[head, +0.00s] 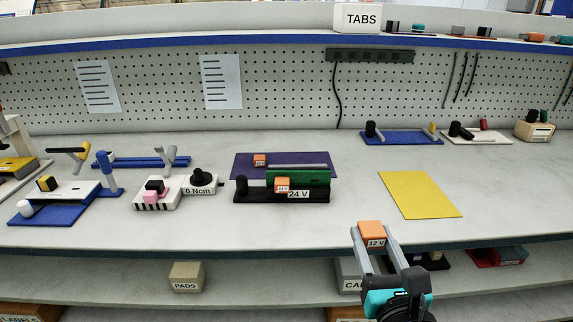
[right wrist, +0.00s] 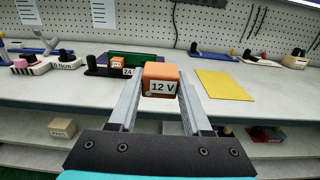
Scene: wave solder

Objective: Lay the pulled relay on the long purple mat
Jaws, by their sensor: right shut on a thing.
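My right gripper (head: 374,240) is shut on an orange relay block (head: 371,231) with a "12 V" label. It holds the block above the front edge of the bench; the block also shows between the fingers in the right wrist view (right wrist: 160,76). The long purple mat (head: 310,156) lies farther back on the bench, left of the gripper. A small orange block (head: 260,160) and a grey bar lie on the mat. The mat's front part is hidden behind a green board. My left gripper is not in view.
A black fixture (head: 256,196) with the green board (head: 300,177), an orange block and a "24 V" label stands before the mat. A yellow mat (head: 420,195) lies bare at the right. A torque fixture (head: 200,185) stands left. The front middle bench is clear.

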